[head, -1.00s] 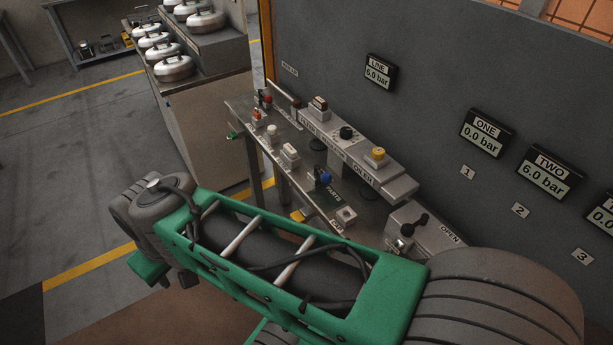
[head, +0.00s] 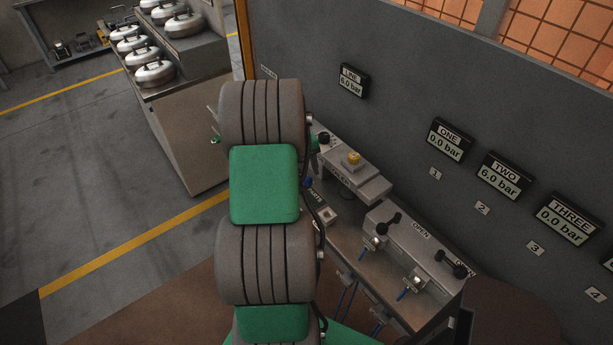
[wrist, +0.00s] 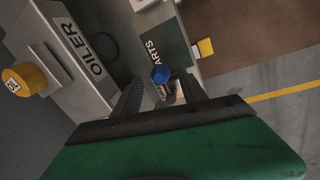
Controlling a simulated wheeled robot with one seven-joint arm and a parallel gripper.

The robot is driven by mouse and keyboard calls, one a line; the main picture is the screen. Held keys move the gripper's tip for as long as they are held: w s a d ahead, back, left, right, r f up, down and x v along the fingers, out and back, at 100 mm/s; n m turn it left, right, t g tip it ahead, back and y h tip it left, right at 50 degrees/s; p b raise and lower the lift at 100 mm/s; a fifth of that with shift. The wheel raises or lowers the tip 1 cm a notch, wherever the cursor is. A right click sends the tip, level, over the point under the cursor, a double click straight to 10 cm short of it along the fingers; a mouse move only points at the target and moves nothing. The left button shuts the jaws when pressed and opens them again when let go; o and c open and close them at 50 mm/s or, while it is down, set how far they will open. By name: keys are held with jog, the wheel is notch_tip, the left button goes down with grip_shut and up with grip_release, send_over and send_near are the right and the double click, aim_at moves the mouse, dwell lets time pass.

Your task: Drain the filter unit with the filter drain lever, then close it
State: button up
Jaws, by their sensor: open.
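My gripper (wrist: 161,74) is open in the wrist view, its two dark fingers pointing at the bench. A blue knob (wrist: 160,74) shows between the fingertips, beside the PARTS plate (wrist: 163,45); I cannot tell how far below the tips it is. Only a sliver of the blue knob (head: 308,183) shows in the head view, where my arm hides the gripper and the bench's left part. I cannot make out the filter unit or its label. A small green handle (head: 215,140) shows left of my arm; I cannot tell whether it is the filter drain lever.
The oiler block (head: 340,178) with its yellow knob (head: 353,158) is right of my arm. Nearer are black-handled levers (head: 388,223) on an OPEN-marked block. Gauges line the wall; LINE (head: 353,80) and TWO (head: 505,175) read 6.0 bar. Floor at left is clear.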

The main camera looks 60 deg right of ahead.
aim_at(307, 179)
jog(key=f, duration=0.3)
jog(key=shift+s+d+f, duration=0.2)
jog(key=shift+d, duration=0.05)
jog(key=shift+c, duration=0.2)
grip_shut()
